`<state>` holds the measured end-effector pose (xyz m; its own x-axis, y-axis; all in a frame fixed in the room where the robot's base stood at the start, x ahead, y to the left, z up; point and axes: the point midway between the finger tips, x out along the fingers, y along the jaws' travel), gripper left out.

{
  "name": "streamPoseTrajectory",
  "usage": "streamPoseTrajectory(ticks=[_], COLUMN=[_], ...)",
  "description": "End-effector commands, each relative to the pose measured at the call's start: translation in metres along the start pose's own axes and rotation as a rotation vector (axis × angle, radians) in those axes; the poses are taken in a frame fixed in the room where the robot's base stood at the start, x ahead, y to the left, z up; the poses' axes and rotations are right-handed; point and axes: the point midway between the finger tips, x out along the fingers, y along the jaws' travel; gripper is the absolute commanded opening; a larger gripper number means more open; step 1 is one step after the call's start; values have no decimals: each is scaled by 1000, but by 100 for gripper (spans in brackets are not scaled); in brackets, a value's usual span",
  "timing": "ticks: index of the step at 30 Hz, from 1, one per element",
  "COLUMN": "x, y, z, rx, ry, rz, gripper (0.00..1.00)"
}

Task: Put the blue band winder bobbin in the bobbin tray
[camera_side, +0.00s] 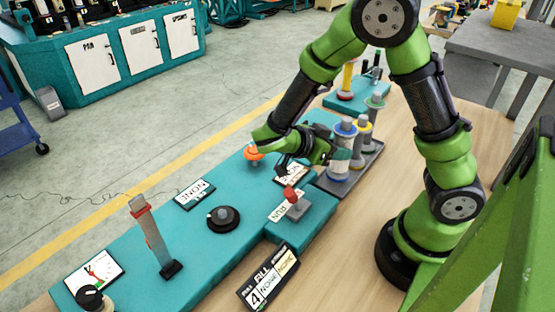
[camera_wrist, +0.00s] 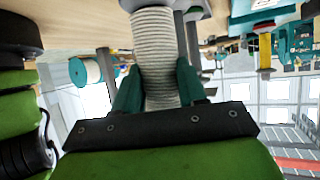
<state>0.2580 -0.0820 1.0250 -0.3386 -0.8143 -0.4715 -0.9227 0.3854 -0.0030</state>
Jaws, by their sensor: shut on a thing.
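The blue band winder bobbin (camera_side: 343,142) stands upright, with a blue ring near its top and a pale wound body. In the side view it is at the near-left end of the dark grey bobbin tray (camera_side: 370,163). I cannot tell whether its base rests on the tray. My gripper (camera_side: 339,155) reaches in sideways from the left and is shut on the bobbin's body. In the wrist view the teal fingers of my gripper (camera_wrist: 158,88) press both sides of the pale cord winding (camera_wrist: 156,45). The blue ring is hidden there.
A yellow-banded bobbin (camera_side: 362,128) and a green-banded bobbin (camera_side: 375,105) stand close behind in the tray. A red-based post with yellow (camera_side: 347,80) stands on a teal block farther back. A red-topped lever (camera_side: 292,196) and an orange knob (camera_side: 254,153) are near my arm.

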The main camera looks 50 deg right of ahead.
Motion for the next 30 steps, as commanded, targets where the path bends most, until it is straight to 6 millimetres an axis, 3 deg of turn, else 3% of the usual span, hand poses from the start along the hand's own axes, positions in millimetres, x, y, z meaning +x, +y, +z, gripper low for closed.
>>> streamPoseTrajectory(ticks=[5,16,17,21,30], x=[10,12,12,12,11], y=[0,0,0,0,0], z=[18,22,22,22,21], rx=[-1,0,0,0,0], ry=[2,0,0,0,-1], rz=[1,0,0,0,0], gripper=[0,0,44,65,66])
